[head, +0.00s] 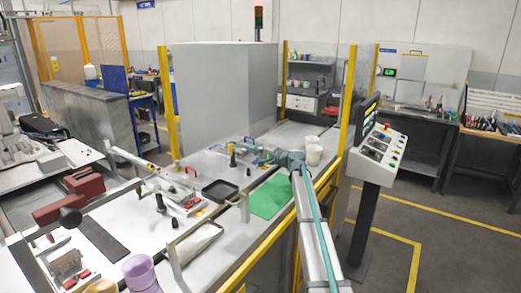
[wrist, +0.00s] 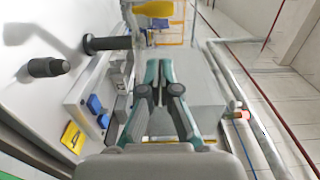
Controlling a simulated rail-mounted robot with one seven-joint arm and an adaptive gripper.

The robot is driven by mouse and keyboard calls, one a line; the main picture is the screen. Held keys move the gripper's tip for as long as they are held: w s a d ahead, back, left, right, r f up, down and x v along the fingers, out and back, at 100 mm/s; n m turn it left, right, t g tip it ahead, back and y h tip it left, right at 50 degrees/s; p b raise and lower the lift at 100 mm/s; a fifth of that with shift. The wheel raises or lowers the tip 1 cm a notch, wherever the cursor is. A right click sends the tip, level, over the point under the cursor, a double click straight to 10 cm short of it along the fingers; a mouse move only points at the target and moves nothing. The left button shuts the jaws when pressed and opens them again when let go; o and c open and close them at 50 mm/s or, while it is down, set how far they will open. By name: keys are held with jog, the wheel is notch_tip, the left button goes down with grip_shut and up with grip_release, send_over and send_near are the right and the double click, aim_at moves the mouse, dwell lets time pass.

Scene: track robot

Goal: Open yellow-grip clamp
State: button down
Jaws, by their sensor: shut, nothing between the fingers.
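My gripper (head: 250,147) is at the end of the arm, over the back part of the white table, pointing left. In the wrist view my gripper (wrist: 159,66) shows two teal fingers, shut and empty. A black upright handle (head: 232,157) stands just left of the gripper in the head view. In the wrist view a black grip (wrist: 106,43) and a black knob (wrist: 46,67) lie left of the fingers, apart from them. I cannot make out for certain which clamp has the yellow grip; a yellow shape (wrist: 168,20) shows beyond the fingertips.
A black tray (head: 220,191) and a green mat (head: 270,197) lie on the white table. White cups (head: 314,152) stand right of the gripper. Yellow posts (head: 348,88) and a control console (head: 377,155) border the right side.

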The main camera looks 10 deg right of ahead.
jog(key=w+a+p, duration=0.2)
jog(key=a, duration=0.3)
jog(key=shift+a, duration=0.35)
jog(key=shift+d+f, duration=0.1)
